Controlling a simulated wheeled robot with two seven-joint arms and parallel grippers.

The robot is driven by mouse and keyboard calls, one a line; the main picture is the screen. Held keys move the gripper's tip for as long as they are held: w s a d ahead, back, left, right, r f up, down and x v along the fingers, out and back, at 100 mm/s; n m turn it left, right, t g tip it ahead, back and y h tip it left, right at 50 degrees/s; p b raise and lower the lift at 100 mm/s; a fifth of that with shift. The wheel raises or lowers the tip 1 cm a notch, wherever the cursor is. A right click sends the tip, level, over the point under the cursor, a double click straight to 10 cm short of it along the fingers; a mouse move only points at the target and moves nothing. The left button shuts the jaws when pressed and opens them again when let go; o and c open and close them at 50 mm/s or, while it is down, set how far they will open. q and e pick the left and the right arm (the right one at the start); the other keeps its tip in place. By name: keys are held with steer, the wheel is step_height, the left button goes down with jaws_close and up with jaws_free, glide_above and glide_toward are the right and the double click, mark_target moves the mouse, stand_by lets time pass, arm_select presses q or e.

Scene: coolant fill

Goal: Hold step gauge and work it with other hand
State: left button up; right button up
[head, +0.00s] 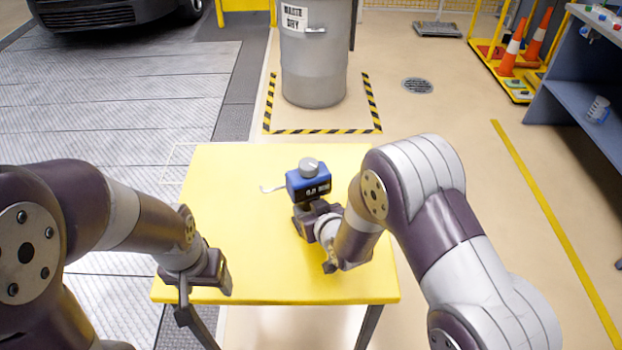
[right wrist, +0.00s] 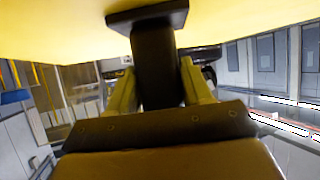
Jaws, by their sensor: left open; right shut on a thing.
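The step gauge (head: 308,184) is a blue box with a dark display on its front. It has a grey round knob (head: 309,167) on top and a thin pale lever (head: 271,188) out to the left. My right gripper (head: 308,210) is shut on it below the blue box. In the right wrist view its fingers (right wrist: 158,82) flank the gauge's dark post (right wrist: 153,60), which ends in a flat base (right wrist: 147,18) close to the table; contact is unclear. My left gripper (head: 203,278) is open and empty over the table's front left corner, apart from the gauge.
The yellow table (head: 235,190) is otherwise bare, with free room left of the gauge. Behind it a grey drum (head: 314,65) stands inside black-and-yellow floor tape. A blue shelf (head: 570,85) and orange cones (head: 512,52) are at far right.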

stand_by(0.8)
steer(key=o, duration=1)
steer(key=v, duration=1.2)
